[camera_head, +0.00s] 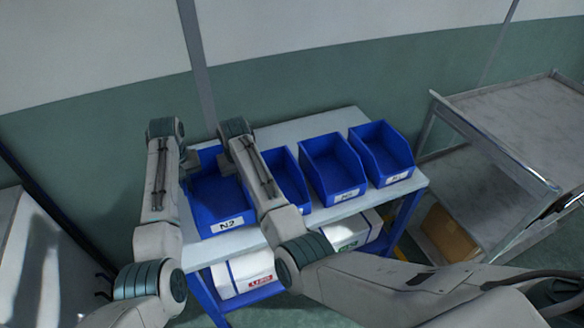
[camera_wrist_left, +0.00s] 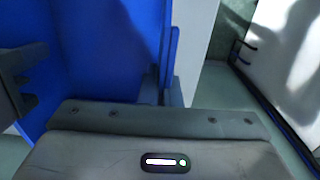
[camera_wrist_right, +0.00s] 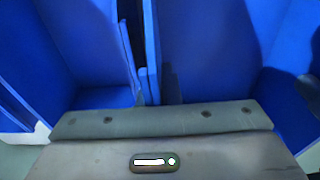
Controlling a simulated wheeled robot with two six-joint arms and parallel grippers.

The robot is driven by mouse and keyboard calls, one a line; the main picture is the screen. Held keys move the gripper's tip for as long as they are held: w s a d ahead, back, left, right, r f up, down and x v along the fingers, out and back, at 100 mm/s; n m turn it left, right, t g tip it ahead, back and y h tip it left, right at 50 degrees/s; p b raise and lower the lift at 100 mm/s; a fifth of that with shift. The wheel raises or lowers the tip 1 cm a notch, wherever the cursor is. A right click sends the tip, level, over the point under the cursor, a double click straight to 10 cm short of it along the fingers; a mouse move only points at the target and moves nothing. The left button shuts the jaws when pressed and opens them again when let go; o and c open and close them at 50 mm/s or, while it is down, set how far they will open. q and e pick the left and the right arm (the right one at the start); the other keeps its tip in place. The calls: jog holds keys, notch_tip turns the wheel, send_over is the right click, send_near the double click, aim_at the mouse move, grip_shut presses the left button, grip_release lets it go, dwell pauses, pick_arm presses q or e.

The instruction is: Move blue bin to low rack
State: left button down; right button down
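Several blue bins stand in a row on the top of a blue-legged rack in the head view. The leftmost blue bin (camera_head: 217,204) has a white label on its front and appears empty. My left gripper (camera_wrist_left: 165,92) is at this bin's left side wall, with a finger close on each side of it. My right gripper (camera_wrist_right: 157,88) is at its right side wall, in the narrow gap beside the second bin (camera_head: 291,178). Both grippers look shut on the walls. In the head view my arms cover the bin's sides and part of the second bin.
White boxes (camera_head: 243,271) sit on the rack's lower shelf. A grey two-level cart (camera_head: 520,110) stands at the right; its lower shelf (camera_head: 470,180) has bare room, with a brown box (camera_head: 447,233) below. A white surface (camera_head: 40,265) is at the left, a wall behind.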

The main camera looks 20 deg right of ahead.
pick_arm(q)
jog(key=shift+s+d+r, duration=0.1)
jog(key=shift+s+r, duration=0.05)
pick_arm(e)
jog(key=shift+s+r, duration=0.15)
pick_arm(q)
jog(key=shift+f, duration=0.2)
